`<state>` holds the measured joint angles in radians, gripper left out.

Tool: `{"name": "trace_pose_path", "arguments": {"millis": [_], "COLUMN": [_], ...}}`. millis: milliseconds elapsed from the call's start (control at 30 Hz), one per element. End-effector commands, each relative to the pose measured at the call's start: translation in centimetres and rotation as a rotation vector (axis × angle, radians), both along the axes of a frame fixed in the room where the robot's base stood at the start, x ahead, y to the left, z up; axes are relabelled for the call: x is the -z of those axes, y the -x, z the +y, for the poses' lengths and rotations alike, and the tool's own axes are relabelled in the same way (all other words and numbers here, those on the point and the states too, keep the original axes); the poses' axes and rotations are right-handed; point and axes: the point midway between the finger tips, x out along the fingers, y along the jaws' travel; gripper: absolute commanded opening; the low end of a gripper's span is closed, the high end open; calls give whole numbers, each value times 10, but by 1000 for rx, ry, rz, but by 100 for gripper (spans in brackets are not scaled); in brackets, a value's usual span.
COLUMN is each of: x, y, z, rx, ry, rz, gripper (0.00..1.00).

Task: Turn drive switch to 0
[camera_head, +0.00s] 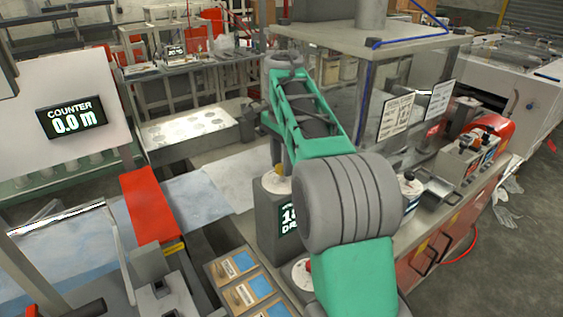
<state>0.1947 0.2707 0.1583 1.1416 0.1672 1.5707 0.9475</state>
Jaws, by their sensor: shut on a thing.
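The drive switch is a dark grey pedestal with a pale, yellowish round top (276,181). Its lit display (289,218) shows a "1" and the letters "DR"; the rest is hidden behind my arm. My green and grey arm rises across the middle of the head view and bends over at the top. My gripper (278,163) points down at the top of the switch and is shut on its knob. The fingers and knob are small and mostly covered by my arm, so the knob's angle cannot be told.
A counter display (75,117) reads 0.0 m at left. A red block (149,205) stands left of the switch. A panel with blue labels (248,288) lies in front. A red button (303,272) and a posted frame (362,45) stand close to my arm.

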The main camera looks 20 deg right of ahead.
Motion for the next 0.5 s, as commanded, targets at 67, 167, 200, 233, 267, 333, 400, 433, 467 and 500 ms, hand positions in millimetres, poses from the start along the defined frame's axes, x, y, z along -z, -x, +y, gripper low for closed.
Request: {"name": "trace_pose_path", "arguments": {"millis": [67,167,200,233,267,333,400,433,467,500], "x": [0,0,0,0,0,0,0,0,0,0], "y": [0,0,0,0,0,0,0,0,0,0], "z": [0,0,0,0,0,0,0,0,0,0], "rx": [-66,-147,-177,-198,-219,-262,-299,-312,-325,-340], "ry": [-1,0,0,-1,-1,-1,-1,-1,-1,-1], "rz": [1,1,1,1,1,1,1,1,1,1], "gripper": [0,0,0,0,0,0,0,0,0,0]}}
